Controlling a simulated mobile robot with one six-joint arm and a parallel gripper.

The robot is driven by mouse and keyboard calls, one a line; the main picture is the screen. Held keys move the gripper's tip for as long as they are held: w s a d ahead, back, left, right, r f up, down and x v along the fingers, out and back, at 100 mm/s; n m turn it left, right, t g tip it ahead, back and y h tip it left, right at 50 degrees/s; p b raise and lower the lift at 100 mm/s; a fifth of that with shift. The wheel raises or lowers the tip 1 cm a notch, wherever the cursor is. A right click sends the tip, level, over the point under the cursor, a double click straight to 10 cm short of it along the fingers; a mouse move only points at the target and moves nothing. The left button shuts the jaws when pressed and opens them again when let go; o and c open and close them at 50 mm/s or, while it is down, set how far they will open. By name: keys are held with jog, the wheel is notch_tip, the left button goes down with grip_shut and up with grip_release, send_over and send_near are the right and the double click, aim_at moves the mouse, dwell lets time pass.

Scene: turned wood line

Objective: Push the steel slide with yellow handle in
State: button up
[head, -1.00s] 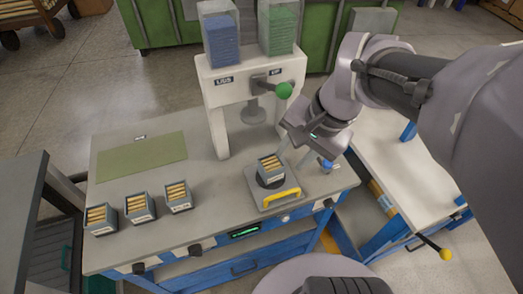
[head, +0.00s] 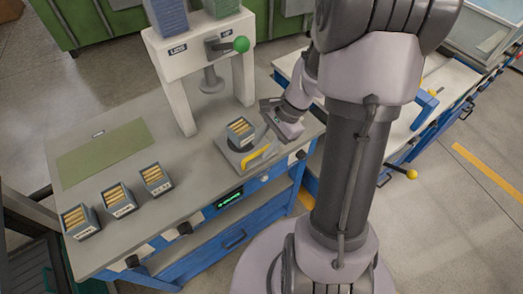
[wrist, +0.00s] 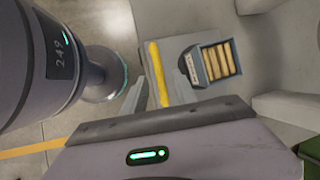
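The steel slide (head: 229,151) is a flat grey plate on the bench in front of the white press. Its yellow handle (head: 256,157) runs along the near edge. A small grey box of wooden pieces (head: 241,130) sits on the slide. In the wrist view the yellow handle (wrist: 158,76) stands upright in the picture, with the box (wrist: 216,62) to its right. My gripper (head: 268,117) is just right of the slide, apparently above the bench. In the wrist view its fingers (wrist: 162,82) are spread and empty; I cannot tell whether they touch the handle.
The white press (head: 178,88) with a green-knobbed lever (head: 240,44) stands behind the slide. Several similar boxes (head: 119,201) line the bench's left side, near a green mat (head: 104,152). My arm covers much of the right.

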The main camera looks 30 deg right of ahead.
jog(key=shift+a+f, duration=0.3)
jog(key=shift+f, duration=0.25)
jog(key=shift+w, duration=0.1)
grip_shut()
jog(key=shift+r, duration=0.1)
dwell(0.8)
